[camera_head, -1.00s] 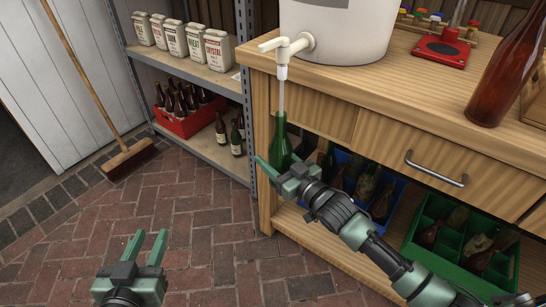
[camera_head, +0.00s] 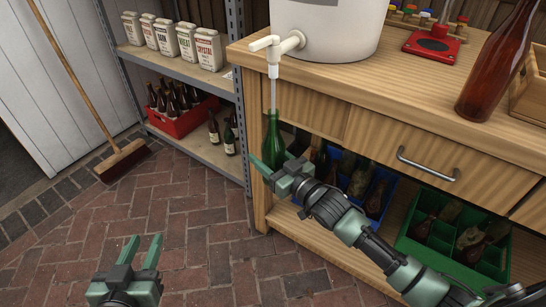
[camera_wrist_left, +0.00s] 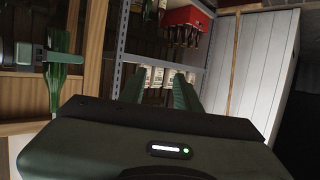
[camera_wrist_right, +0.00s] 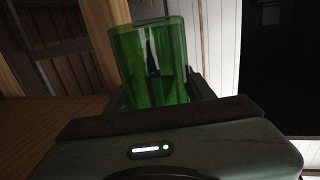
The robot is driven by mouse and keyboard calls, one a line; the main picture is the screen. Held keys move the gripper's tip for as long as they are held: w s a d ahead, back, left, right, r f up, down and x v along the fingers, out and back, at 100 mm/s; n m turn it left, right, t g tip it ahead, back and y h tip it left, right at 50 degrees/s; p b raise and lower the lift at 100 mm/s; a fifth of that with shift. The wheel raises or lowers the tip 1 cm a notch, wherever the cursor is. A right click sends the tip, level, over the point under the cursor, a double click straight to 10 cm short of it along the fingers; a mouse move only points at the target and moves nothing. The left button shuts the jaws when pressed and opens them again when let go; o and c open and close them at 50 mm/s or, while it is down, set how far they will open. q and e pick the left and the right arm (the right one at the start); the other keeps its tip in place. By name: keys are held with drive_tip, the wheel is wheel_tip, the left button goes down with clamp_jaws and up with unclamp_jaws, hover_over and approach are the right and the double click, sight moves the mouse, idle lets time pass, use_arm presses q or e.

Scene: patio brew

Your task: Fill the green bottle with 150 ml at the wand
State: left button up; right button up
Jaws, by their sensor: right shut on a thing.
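The green bottle (camera_head: 273,143) is upright below the bench edge, its neck around or just under the thin wand (camera_head: 273,94) that hangs from the white tap (camera_head: 276,50). My right gripper (camera_head: 268,172) is shut on the bottle's body. The bottle fills much of the right wrist view (camera_wrist_right: 150,60); the liquid level inside cannot be made out. In the left wrist view the bottle (camera_wrist_left: 62,85) shows at the left. My left gripper (camera_head: 142,252) is open and empty above the brick floor; its fingers also show in the left wrist view (camera_wrist_left: 168,90).
The white bucket (camera_head: 330,30) stands on the wooden bench (camera_head: 380,85), with a brown bottle (camera_head: 495,65) and a red device (camera_head: 435,45) on top. Blue and green crates (camera_head: 490,270) sit under it. A shelf with a red crate (camera_head: 190,120) stands behind. A broom (camera_head: 120,160) leans left.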

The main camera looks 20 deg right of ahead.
use_arm(q)
drive_tip(key=shift+s+f, duration=0.15)
drive_tip(key=shift+f, duration=0.15)
use_arm(e)
drive_tip(key=shift+r, duration=0.1)
use_arm(q)
drive_tip(key=shift+s+a+f+g, duration=0.15)
drive_tip(key=shift+s+f+g, duration=0.05)
drive_tip(key=shift+f+g, duration=0.15)
drive_tip(key=shift+s+a+f+g+y+p, duration=0.2)
drive_tip(key=shift+s+f+g, duration=0.1)
drive_tip(key=shift+f, duration=0.15)
drive_tip(key=shift+s+a+f+g+y+p, duration=0.15)
drive_tip(key=shift+s+f+g, duration=0.1)
drive_tip(key=shift+f, duration=0.2)
use_arm(e)
drive_tip(key=shift+r, duration=0.3)
idle(0.5)
